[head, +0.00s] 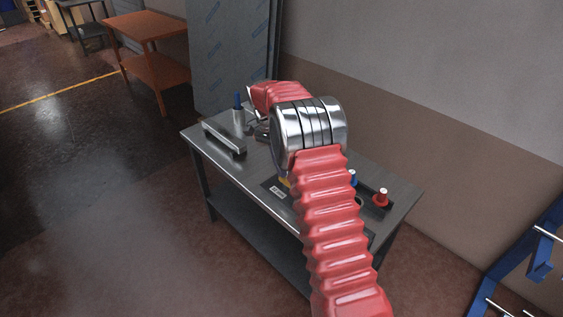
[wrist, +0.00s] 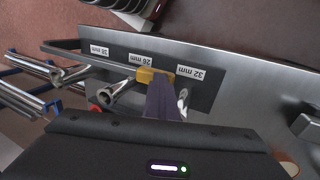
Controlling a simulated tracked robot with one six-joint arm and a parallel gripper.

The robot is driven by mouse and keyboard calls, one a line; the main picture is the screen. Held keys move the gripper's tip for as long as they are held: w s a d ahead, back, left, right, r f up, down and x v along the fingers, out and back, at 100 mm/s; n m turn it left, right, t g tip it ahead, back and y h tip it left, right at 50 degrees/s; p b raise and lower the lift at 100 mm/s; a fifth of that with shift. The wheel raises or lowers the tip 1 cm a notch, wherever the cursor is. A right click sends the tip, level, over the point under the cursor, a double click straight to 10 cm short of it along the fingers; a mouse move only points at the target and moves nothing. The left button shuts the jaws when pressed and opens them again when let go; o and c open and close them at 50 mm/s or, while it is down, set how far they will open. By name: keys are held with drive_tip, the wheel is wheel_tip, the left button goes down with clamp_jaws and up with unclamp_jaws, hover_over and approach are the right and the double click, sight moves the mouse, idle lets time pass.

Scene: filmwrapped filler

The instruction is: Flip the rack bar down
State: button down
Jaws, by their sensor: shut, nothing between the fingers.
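In the wrist view a dark rack panel (wrist: 122,57) on the metal bench carries white labels reading 38 mm, 26 mm and 32 mm. A thin grey bar (wrist: 92,58), which looks like the rack bar, runs along it toward a yellow piece (wrist: 148,75). Whether bar and piece are joined is unclear. My gripper (wrist: 160,84) is shut and empty, its dark fingertips close beside the yellow piece; contact cannot be told. In the head view my arm hides most of the rack, and a bit of yellow (head: 284,181) shows beside the arm.
Shiny metal tubes (wrist: 118,92) stand by the rack. On the bench (head: 235,168) are a metal handle (head: 222,138), a blue-topped bottle (head: 238,112) and a red-based item (head: 381,198). A blue frame (head: 540,262) stands at right. The wall is close behind the bench.

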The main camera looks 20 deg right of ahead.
drive_tip(key=shift+x, duration=1.05)
drive_tip(key=shift+w+d, duration=0.1)
drive_tip(key=shift+d, duration=0.1)
drive_tip(key=shift+w+r, duration=0.1)
drive_tip(key=shift+r, duration=0.55)
wheel_tip(320, 180, up, 4)
drive_tip(key=shift+w+r, duration=0.1)
drive_tip(key=w+a+r, duration=0.3)
drive_tip(key=w+r, duration=0.3)
drive_tip(key=r, duration=0.1)
drive_tip(key=shift+a+r, duration=0.2)
drive_tip(key=shift+r, duration=0.2)
